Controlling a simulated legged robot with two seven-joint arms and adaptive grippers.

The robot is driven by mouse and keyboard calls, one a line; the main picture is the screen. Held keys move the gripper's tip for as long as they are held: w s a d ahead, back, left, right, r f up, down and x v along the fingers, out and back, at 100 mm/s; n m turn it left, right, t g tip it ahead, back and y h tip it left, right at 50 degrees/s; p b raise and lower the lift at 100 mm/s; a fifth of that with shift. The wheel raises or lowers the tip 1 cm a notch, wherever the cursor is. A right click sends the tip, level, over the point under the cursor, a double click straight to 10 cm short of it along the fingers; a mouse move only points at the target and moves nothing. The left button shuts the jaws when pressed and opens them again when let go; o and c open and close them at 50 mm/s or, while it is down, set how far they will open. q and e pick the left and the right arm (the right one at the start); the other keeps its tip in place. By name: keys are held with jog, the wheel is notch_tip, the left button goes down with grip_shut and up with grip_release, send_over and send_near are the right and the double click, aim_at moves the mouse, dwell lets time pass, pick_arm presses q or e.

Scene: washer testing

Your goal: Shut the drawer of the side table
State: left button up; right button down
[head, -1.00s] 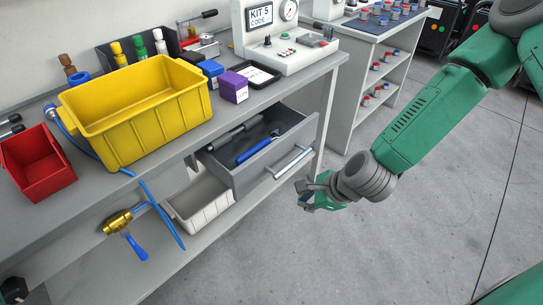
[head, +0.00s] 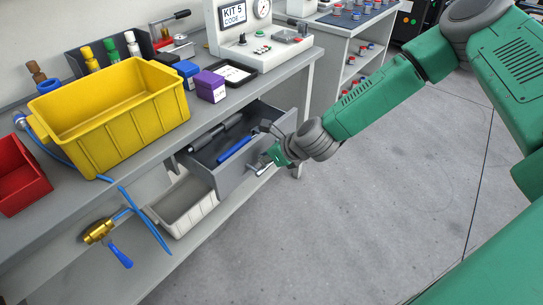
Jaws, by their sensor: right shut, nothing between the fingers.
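The side table (head: 52,220) is a grey workbench on the left. Its drawer (head: 232,178) stands pulled out under the top, with a blue-handled tool (head: 236,149) and a dark tool (head: 215,132) inside. My right gripper (head: 266,160) is at the drawer's front, by the bar handle (head: 258,171), and hides part of the front and handle. The right gripper is shut with nothing in it; I cannot tell whether it touches the drawer. My left gripper is not in view.
On the bench top stand a yellow bin (head: 110,125), a red bin (head: 20,187), a purple box (head: 210,88) and a test unit (head: 262,52). A white bin (head: 182,212) is on the lower shelf. The floor (head: 350,220) in front is clear.

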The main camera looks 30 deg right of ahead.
jog(key=shift+w+a+f, duration=0.15)
jog(key=shift+w+f, duration=0.05)
jog(key=shift+w, duration=0.05)
jog(key=b, duration=0.2)
send_near(226, 147)
jog(key=x, duration=0.2)
jog(key=shift+a+f, duration=0.1)
jog(key=shift+f, duration=0.3)
jog(key=w, duration=0.1)
jog(key=w+a, duration=0.1)
jog(key=w, duration=0.2)
jog(key=shift+w+a, duration=0.3)
jog(key=shift+a, duration=0.1)
jog(key=shift+w+a, duration=0.15)
jog(key=shift+w, duration=0.1)
jog(key=shift+r, duration=0.15)
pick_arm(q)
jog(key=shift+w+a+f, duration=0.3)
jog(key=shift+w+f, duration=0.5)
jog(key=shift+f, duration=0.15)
pick_arm(e)
jog(key=shift+w, duration=0.2)
